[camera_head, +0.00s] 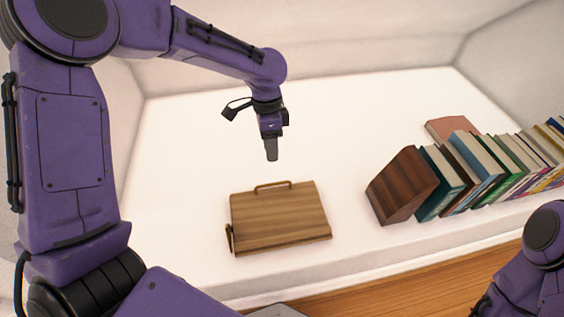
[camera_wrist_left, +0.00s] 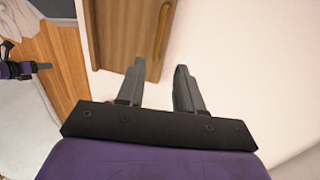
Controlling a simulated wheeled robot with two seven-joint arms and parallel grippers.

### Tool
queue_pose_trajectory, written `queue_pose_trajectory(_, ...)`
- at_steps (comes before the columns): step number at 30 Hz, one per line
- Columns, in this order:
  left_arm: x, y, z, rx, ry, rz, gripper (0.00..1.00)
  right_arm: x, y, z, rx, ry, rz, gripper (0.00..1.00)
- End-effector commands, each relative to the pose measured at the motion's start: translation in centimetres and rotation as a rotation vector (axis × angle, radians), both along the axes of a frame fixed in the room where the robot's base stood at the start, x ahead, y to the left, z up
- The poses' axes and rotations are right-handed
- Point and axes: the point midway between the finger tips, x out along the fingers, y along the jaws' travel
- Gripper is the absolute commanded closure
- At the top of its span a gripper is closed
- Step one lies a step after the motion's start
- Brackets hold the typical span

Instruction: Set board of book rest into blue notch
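The book rest's wooden board (camera_head: 280,217) lies nearly flat on the white surface in the middle of the head view. A brass-coloured bar (camera_head: 272,186) runs along its far edge, and a small metal piece shows at its left edge. No blue notch can be made out. My left gripper (camera_head: 271,150) hangs above and behind the board, pointing down and apart from it. In the left wrist view its two fingers (camera_wrist_left: 159,85) are apart with nothing between them. The board (camera_wrist_left: 122,30) and bar (camera_wrist_left: 161,30) show beyond the fingertips.
A row of leaning books (camera_head: 480,165) stands to the right, with a dark wooden block (camera_head: 403,186) at its near end. A reddish book (camera_head: 452,127) lies behind. The white surface (camera_head: 190,150) is clear left of and behind the board.

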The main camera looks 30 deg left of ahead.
Motion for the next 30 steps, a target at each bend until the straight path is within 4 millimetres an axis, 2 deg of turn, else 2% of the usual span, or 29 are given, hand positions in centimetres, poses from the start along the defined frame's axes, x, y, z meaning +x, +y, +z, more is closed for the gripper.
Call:
queue_pose_trajectory(9,-1.1,-0.6,-6.5,0.000,0.005,-0.001,0.64,-0.1,0.0,-2.7,0.000,0.002,0.000,0.57)
queue_pose_trajectory(13,-1.5,-1.0,-8.8,0.000,0.004,-0.002,0.64,-0.1,0.0,-3.5,0.000,0.002,0.000,0.57)
queue_pose_trajectory(18,-1.7,-1.2,-10.2,0.000,0.003,0.000,0.64,-0.1,0.0,-3.8,0.000,0.002,0.000,0.57)
queue_pose_trajectory(26,-1.7,-1.2,-10.2,0.000,0.001,0.000,0.64,-0.1,0.0,-3.8,0.000,0.001,0.000,0.57)
queue_pose_trajectory(27,-1.7,-1.2,-10.2,0.000,0.001,0.000,0.77,-0.1,0.0,-3.8,0.000,0.001,0.000,0.57)
queue_pose_trajectory(29,-1.7,-1.2,-10.2,0.000,0.001,0.000,0.97,-0.1,0.0,-3.8,0.000,0.002,0.000,0.57)
queue_pose_trajectory(30,-1.7,-1.2,-10.2,0.000,0.001,0.000,1.00,-0.1,0.0,-3.8,0.000,0.002,0.000,0.57)
